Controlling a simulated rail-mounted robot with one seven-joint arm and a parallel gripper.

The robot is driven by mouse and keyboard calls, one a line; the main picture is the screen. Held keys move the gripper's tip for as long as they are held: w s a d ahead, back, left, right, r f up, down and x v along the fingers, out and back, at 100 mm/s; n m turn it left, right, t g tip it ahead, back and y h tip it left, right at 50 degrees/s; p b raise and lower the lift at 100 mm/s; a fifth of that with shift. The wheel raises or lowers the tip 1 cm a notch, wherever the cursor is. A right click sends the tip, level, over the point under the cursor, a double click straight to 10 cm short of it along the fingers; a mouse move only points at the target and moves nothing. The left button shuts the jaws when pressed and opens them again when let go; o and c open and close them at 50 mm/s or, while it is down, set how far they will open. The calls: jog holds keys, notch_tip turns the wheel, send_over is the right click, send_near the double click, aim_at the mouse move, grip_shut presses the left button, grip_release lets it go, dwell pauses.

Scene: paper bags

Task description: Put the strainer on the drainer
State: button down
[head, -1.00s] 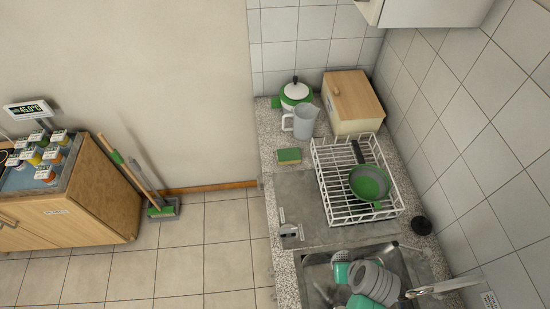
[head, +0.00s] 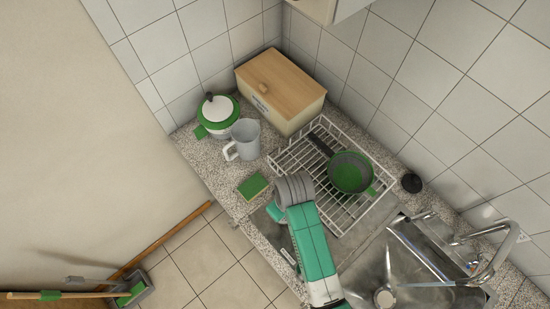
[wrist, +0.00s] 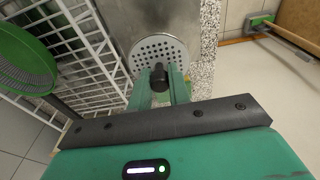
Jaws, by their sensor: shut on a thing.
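In the wrist view the strainer (wrist: 150,52) is a round, pale metal disc with many small holes and a black knob (wrist: 158,74). My gripper (wrist: 159,78) is shut on this knob, a green finger on either side. The disc shows against the grey metal beside the sink; I cannot tell whether it touches it. In the head view my arm hides the strainer. The sink's round drain (head: 385,298) shows at the bottom of the basin. The white wire dish drainer (head: 355,218) stands on the counter, right of my gripper.
A green pan (head: 350,172) lies in the wire drainer. A sponge (head: 253,186), a jug (head: 245,138), a green-and-white pot (head: 216,115) and a wooden-lidded box (head: 281,90) stand on the counter. The tap (head: 495,252) arches over the right of the sink.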

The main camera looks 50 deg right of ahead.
notch_tip(320, 180, down, 9)
jog(key=shift+r, duration=0.1)
dwell(0.3)
jog(key=c, duration=1.3)
grip_release()
jog(key=r, duration=0.4)
jog(key=s+r, duration=0.1)
jog(key=r, duration=0.7)
jog(key=shift+s+a+p, duration=0.15)
jog(key=shift+s+p, duration=0.1)
jog(key=shift+p, duration=0.05)
